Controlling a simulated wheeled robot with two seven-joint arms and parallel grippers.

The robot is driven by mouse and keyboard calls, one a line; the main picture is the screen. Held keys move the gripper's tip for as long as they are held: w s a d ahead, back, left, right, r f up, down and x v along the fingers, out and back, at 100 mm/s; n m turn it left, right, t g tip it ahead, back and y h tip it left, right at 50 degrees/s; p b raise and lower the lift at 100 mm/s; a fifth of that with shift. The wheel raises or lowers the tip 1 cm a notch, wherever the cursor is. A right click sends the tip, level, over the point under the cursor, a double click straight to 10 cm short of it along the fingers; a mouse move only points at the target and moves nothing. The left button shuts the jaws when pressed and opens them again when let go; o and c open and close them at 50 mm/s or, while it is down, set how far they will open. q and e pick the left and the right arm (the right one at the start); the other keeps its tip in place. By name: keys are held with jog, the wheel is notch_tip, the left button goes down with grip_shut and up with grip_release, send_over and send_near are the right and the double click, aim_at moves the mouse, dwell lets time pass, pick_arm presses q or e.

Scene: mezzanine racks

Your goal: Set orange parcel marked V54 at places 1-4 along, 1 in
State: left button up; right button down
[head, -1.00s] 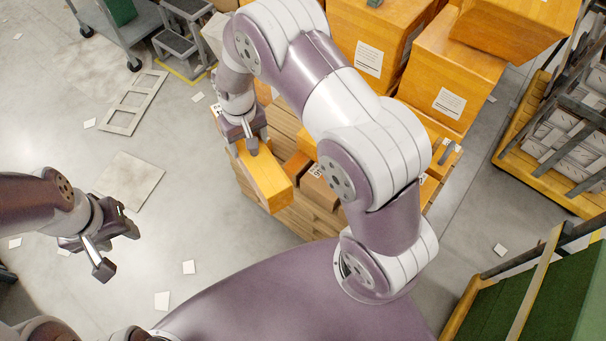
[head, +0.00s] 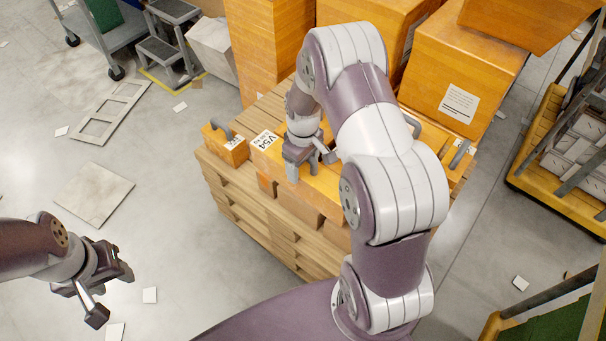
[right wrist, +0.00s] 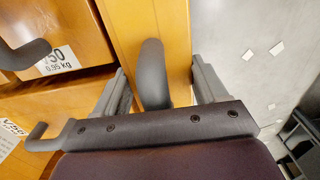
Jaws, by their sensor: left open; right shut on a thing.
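The orange parcel marked V54 (head: 262,146) is a long block along the near side of the loaded pallet, its label facing up at its left end. My right gripper (head: 302,165) is over it and shut on its grey handle (right wrist: 153,78), which shows between the fingers in the right wrist view. My forearm hides the parcel's right part. I cannot tell whether it rests on the boxes below or hangs just above them. My left gripper (head: 98,290) is open and empty over the floor at lower left.
A small orange parcel with a handle (head: 226,147) sits on the wooden pallet (head: 225,190), left of V54. Tall orange boxes (head: 462,75) stand behind. In the right wrist view a parcel labelled with a number ending in 50 (right wrist: 60,25) lies close left.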

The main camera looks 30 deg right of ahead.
aim_at(303, 166)
notch_tip(303, 166, down, 3)
jog(key=shift+r, duration=0.1)
jog(key=shift+c, duration=1.6)
grip_release()
